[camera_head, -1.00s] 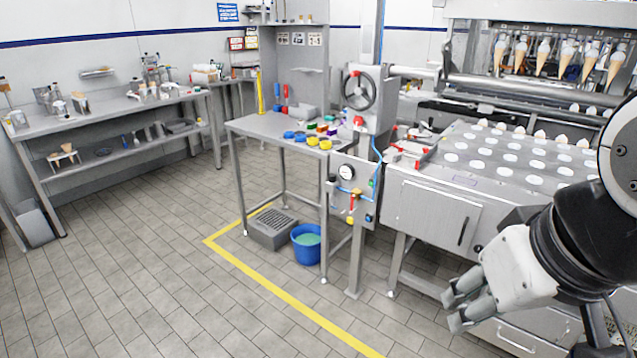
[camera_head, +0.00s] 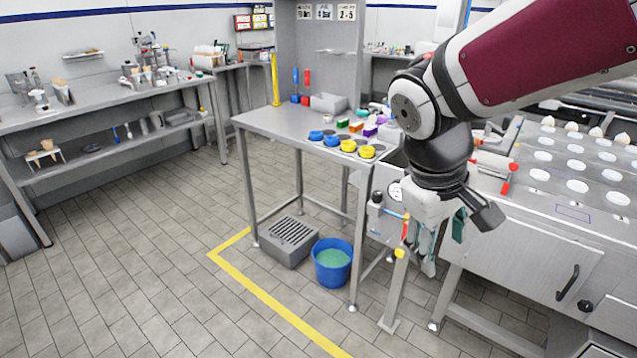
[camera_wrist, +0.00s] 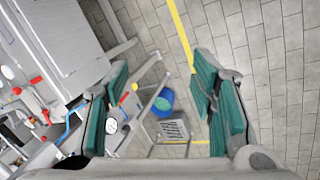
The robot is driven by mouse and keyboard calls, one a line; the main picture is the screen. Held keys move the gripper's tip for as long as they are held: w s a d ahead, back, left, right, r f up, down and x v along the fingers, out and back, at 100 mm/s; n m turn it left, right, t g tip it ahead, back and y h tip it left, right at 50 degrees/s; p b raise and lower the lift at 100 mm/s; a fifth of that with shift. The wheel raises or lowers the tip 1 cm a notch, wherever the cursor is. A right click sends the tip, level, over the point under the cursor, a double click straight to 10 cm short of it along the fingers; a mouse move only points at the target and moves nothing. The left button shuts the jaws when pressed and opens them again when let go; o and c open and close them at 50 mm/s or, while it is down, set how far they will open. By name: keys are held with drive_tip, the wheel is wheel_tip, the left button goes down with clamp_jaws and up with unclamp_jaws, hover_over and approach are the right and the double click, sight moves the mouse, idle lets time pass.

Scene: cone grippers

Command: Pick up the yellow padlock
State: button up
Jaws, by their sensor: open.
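Two small yellow pieces, the left one (camera_head: 348,146) and the right one (camera_head: 366,152), lie on the near edge of the steel table (camera_head: 270,122) in the head view, beside blue ones. They are too small for me to tell which is a padlock. My gripper (camera_head: 436,245) hangs pointing down, right of the table and lower than its top, in front of the gauge panel. In the wrist view my gripper (camera_wrist: 168,95) is open, with teal pads wide apart and nothing between them. I cannot make out a padlock in the wrist view.
A blue bucket (camera_head: 332,262) and a grey grated box (camera_head: 290,241) stand on the floor under the table. Small coloured blocks (camera_head: 355,127) and a grey bin (camera_head: 328,103) are on the table. The steel machine (camera_head: 530,235) fills the right. Floor at left is clear.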

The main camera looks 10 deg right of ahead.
drive_tip(key=w+d+f+n+g+h+b, duration=0.25)
drive_tip(key=w+d+f+h+b, duration=0.2)
drive_tip(key=w+f, duration=0.6)
drive_tip(key=n+t+h+b, duration=0.8)
drive_tip(key=n+t+b, duration=0.25)
drive_tip(key=n, duration=0.75)
approach(401, 250)
drive_tip(key=shift+g, duration=0.3)
drive_tip(key=shift+w+r+b+x, duration=0.1)
drive_tip(key=shift+r+b+x, duration=0.35)
drive_tip(key=shift+x, duration=1.25)
drive_tip(key=shift+w+r+b+x, duration=0.1)
drive_tip(key=shift+b+x, duration=0.7)
drive_tip(key=shift+x, duration=0.9)
drive_tip(key=shift+w+r+b+x, duration=0.15)
drive_tip(key=shift+b+x, duration=0.45)
drive_tip(key=shift+x, duration=1.1)
drive_tip(key=shift+s+a, duration=0.1)
drive_tip(key=shift+a, duration=0.05)
clamp_jaws()
